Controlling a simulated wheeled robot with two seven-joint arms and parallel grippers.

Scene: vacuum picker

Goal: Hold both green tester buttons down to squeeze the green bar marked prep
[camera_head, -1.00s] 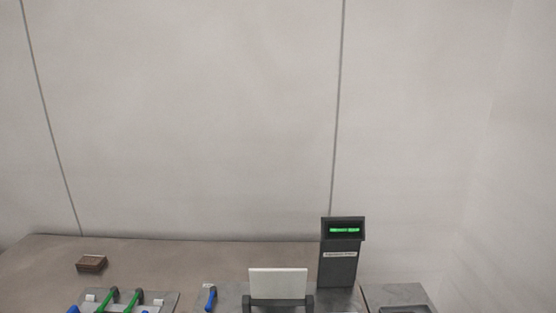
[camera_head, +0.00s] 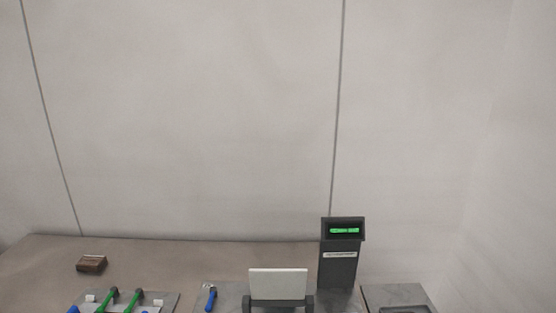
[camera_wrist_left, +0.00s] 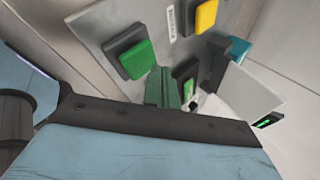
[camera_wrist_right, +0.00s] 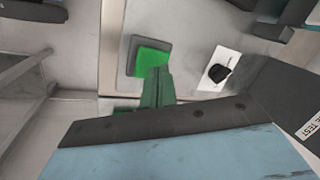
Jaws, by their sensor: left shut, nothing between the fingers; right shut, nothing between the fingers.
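My left gripper (camera_wrist_left: 160,72) is shut and empty in the left wrist view. A square green button (camera_wrist_left: 135,60) in a dark frame lies just up and left of its fingertips. Another green button (camera_wrist_left: 188,88) is to the right of the fingers, partly in view. My right gripper (camera_wrist_right: 158,72) is shut and empty in the right wrist view. Its tips overlap the lower edge of a square green button (camera_wrist_right: 153,56). I cannot tell whether either gripper touches a button. No bar marked prep can be made out. Neither gripper shows in the head view.
In the left wrist view are a yellow button (camera_wrist_left: 206,16) and a teal block (camera_wrist_left: 237,48). A black knob on a white plate (camera_wrist_right: 219,73) is right of the right gripper. In the head view a dark display post (camera_head: 338,268) shows green text behind a white panel (camera_head: 278,283).

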